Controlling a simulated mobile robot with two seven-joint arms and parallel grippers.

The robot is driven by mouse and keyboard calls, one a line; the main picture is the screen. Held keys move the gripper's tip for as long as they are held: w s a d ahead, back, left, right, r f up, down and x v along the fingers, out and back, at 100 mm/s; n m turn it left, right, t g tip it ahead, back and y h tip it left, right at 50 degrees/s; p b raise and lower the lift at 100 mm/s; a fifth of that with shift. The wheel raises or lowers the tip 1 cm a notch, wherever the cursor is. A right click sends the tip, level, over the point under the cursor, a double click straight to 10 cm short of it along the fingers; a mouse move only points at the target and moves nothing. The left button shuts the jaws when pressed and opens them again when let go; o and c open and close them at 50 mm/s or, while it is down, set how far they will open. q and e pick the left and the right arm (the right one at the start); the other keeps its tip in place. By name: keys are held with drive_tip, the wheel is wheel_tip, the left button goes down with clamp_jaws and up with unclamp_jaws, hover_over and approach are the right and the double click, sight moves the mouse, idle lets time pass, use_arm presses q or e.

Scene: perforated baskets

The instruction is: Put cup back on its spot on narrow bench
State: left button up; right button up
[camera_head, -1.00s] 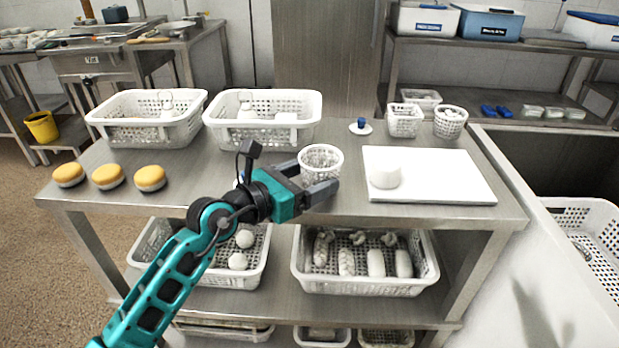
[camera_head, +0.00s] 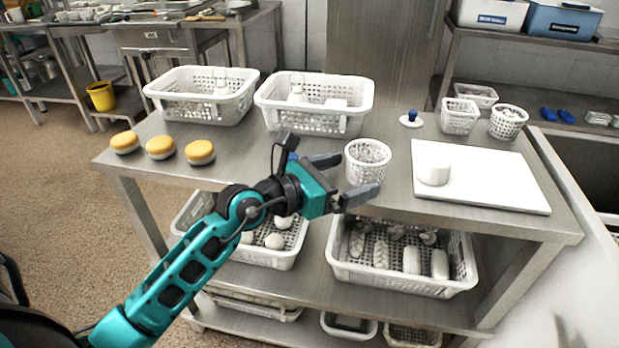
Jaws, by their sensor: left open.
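A white perforated cup-shaped basket (camera_head: 368,163) stands upright on the steel bench (camera_head: 300,172) near its front edge. My left gripper (camera_head: 358,174) is open just to its left. One finger points at the basket's left side and the other passes in front of its lower part. I cannot tell whether either finger touches it. Two similar small white perforated baskets stand at the back right, a squarish one (camera_head: 459,116) and a round one (camera_head: 507,122). My right gripper is not in view.
Two large white baskets (camera_head: 203,112) (camera_head: 315,128) stand at the back left of the bench. Several yellow-topped round things (camera_head: 160,147) lie at its left. A white board (camera_head: 480,195) carries a white lump (camera_head: 433,172). Filled baskets occupy the shelf below.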

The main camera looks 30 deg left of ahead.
use_arm(q)
drive_tip(key=s+a+r+n+t, duration=0.5)
drive_tip(key=s+r+n, duration=0.2)
drive_tip(key=s, duration=0.2)
drive_tip(key=s+a+n+t+y, duration=0.1)
drive_tip(key=a+n+y, duration=0.6)
drive_tip(key=n+y, duration=0.7)
drive_tip(key=s+f+n+g+h, duration=0.1)
drive_tip(key=s+f+n+g, duration=0.35)
drive_tip(key=f+n, duration=0.35)
drive_tip(key=s+f+n+g, duration=0.3)
drive_tip(key=f+n+g, duration=0.3)
drive_tip(key=f+n, duration=0.25)
drive_tip(key=s+d+f+n+g+h, duration=0.3)
drive_tip(key=s+d+f+g+h, duration=0.25)
drive_tip(key=s+d, duration=0.35)
drive_tip(key=w+d+m+t+h+p, duration=0.1)
drive_tip(key=w+d+t+p, duration=0.2)
drive_tip(key=w+t+p, duration=0.3)
drive_tip(key=w+p, duration=0.1)
drive_tip(key=p, duration=0.2)
drive_tip(key=shift+w+d, duration=0.2)
drive_tip(key=shift+d, duration=0.05)
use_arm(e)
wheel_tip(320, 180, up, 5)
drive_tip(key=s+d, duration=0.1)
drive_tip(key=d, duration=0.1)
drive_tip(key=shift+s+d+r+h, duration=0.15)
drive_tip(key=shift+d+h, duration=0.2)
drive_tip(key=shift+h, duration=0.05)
